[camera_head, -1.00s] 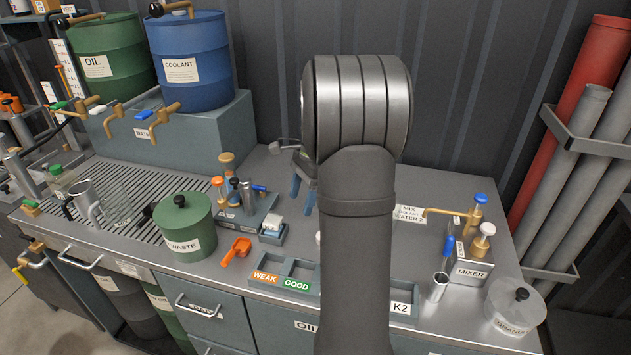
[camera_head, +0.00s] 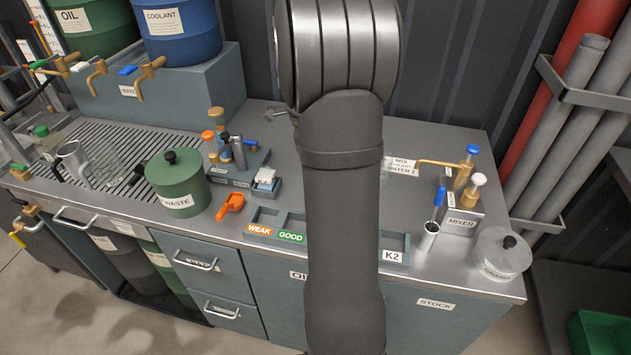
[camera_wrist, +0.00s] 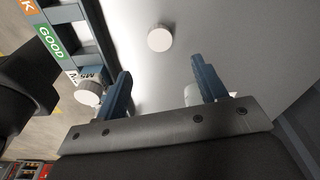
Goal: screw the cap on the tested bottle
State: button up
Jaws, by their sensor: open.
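My gripper (camera_wrist: 163,75) is open in the wrist view, with two blue fingers spread apart above the steel counter. A white round cap (camera_wrist: 160,38) lies on the counter just beyond the fingertips. In the head view my own arm hides the gripper, the cap and the bottle.
The rack (camera_head: 268,217) carries WEAK and GOOD labels.

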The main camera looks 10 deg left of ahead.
jog(key=f, duration=0.3)
jog(key=d+f, duration=0.1)
jog(key=f, duration=0.6)
jog(key=shift+w+d+f, duration=0.15)
jog(key=shift+f, duration=0.1)
jog(key=shift+c, duration=0.5)
jog(key=c, duration=0.9)
jog(key=shift+o, duration=0.4)
jog(key=shift+c, duration=0.4)
jog(key=shift+r, duration=2.55)
jog(key=a+r+n, duration=0.2)
jog(key=a+n, duration=0.1)
jog(key=a, duration=0.1)
jog(key=s+a+r+n, duration=0.1)
jog(key=a+r+n, duration=0.2)
jog(key=a+n, duration=0.1)
jog(key=s+a+r+n+t, duration=0.1)
jog(key=a+r+n, duration=0.1)
jog(key=a+n, duration=0.2)
jog(key=shift+a+r+y, duration=0.35)
jog(key=shift+a+y, duration=0.05)
jog(key=shift+a, duration=0.1)
jog(key=shift+s+a+r+n, duration=0.1)
jog(key=shift+a+r+n, duration=0.15)
jog(key=shift+a+n, duration=0.25)
jog(key=shift+f, duration=1.9)
